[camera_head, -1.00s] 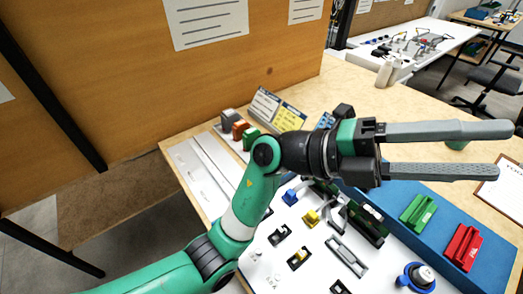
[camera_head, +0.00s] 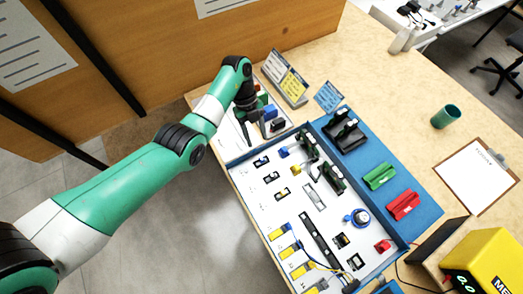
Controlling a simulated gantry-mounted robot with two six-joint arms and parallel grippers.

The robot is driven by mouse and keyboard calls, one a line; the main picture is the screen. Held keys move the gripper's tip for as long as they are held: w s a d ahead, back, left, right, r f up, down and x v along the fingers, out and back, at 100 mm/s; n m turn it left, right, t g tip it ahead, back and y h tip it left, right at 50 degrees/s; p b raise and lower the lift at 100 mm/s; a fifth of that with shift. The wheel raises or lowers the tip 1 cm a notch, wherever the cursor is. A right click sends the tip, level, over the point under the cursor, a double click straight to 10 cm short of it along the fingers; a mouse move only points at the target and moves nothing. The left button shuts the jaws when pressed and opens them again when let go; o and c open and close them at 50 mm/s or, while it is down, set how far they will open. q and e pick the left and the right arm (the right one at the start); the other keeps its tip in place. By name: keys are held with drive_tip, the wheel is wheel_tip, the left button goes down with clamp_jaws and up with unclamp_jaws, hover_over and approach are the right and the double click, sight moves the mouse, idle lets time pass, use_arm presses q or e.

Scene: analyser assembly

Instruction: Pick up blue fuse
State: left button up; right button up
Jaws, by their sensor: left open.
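A blue block (camera_head: 270,112), which looks like the blue fuse, stands at the back left end of the work area. My left gripper (camera_head: 252,136) points down just left of it, open, with its fingers apart and nothing visible between them. From this angle I cannot tell how far the fingers are from the block. A dark block (camera_head: 278,125) stands beside the blue one. My left wrist and gripper hide what stands behind them. My right gripper is not in view.
The white board (camera_head: 262,200) carries a small blue part (camera_head: 284,153), a yellow part (camera_head: 296,170) and several sockets. On the blue mat (camera_head: 418,212) are a green holder (camera_head: 379,176) and a red holder (camera_head: 402,205). A yellow meter (camera_head: 488,262) stands front right. Sign stands (camera_head: 285,77) are behind.

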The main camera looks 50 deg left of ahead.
sight(261, 158)
use_arm(q)
drive_tip(key=b+x, duration=0.1)
drive_tip(key=x, duration=0.3)
drive_tip(key=shift+d+f, duration=0.15)
drive_tip(key=shift+f, duration=0.05)
drive_tip(key=b+x, duration=0.1)
drive_tip(key=x, duration=0.2)
drive_tip(key=b+x, duration=0.1)
drive_tip(key=shift+s+f+b, duration=0.2)
drive_tip(key=shift+f+b, duration=0.15)
drive_tip(key=shift+f, duration=0.3)
drive_tip(key=shift+r, duration=0.1)
clamp_jaws()
